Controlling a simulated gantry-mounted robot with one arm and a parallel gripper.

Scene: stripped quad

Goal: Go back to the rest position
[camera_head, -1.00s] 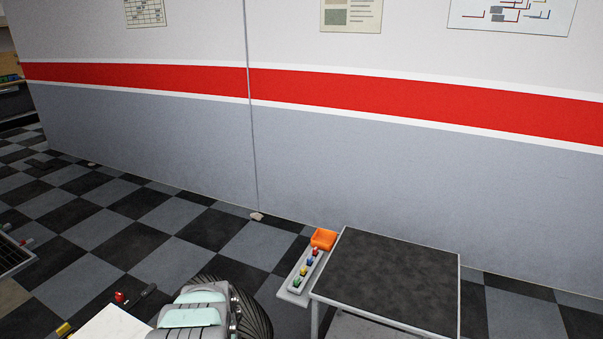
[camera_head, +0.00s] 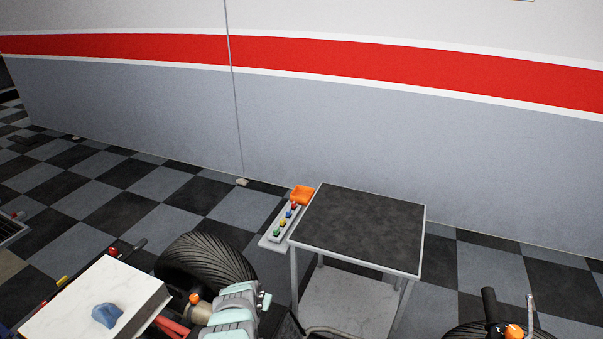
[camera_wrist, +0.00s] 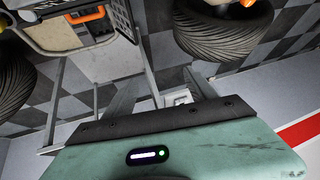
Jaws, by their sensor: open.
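My gripper (camera_wrist: 163,72) shows in the wrist view, its two grey fingers spread apart beyond the dark bar and teal wrist housing. It is open, and I see nothing held between the fingers. Part of my teal and grey arm shows at the bottom of the head view, in front of a black tyre (camera_head: 207,262). I cannot make out the fingers in the head view. In the wrist view, tyres stand beyond the gripper at the upper left and upper right (camera_wrist: 222,35).
A grey cart with a dark, bare top (camera_head: 362,230) stands right of my arm. A white panel (camera_head: 60,315) bears a blue object (camera_head: 107,315). A striped wall (camera_head: 400,130) runs behind; checkered floor lies between.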

